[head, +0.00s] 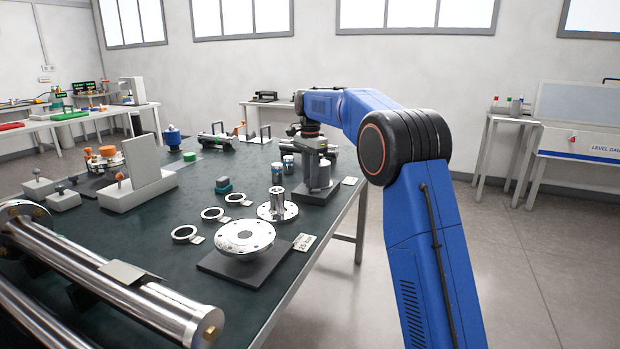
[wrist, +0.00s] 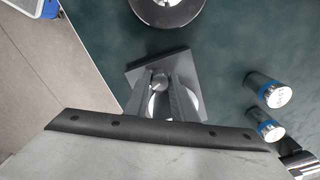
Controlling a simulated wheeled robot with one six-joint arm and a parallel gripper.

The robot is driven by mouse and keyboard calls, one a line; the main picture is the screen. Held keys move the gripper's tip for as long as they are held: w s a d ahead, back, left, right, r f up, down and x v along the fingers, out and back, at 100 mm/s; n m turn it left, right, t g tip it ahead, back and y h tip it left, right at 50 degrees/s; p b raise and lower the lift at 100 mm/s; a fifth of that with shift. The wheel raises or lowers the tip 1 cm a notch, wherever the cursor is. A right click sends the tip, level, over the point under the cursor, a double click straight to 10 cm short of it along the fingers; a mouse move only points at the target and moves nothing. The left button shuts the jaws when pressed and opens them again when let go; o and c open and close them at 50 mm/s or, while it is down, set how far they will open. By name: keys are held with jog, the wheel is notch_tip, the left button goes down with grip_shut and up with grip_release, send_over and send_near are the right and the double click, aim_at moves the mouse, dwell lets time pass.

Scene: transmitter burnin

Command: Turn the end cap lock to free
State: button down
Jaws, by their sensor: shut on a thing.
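My gripper (head: 315,155) points down over a grey fixture (head: 319,192) at the right edge of the green table in the head view. In the wrist view the two fingers (wrist: 163,88) are shut on a small grey round part, which I take to be the end cap lock (wrist: 159,83). It sits above the fixture's square grey base (wrist: 135,73). The fingers and the gripper body hide much of the fixture. I cannot read from these views which way the lock is turned.
Two small silver cylinders with blue bands (wrist: 275,92) stand close beside the fixture. A silver flange (head: 278,211), a larger flange on a plate (head: 244,238) and several rings lie nearer. Open floor (head: 520,240) is at right.

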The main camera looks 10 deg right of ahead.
jog(key=shift+m, duration=2.2)
jog(key=c, duration=2.5)
grip_release()
jog(key=shift+c, duration=0.2)
grip_shut()
jog(key=o, duration=1.1)
grip_release()
jog(key=shift+c, duration=0.2)
notch_tip(320, 180, up, 18)
jog(key=shift+f, duration=0.25)
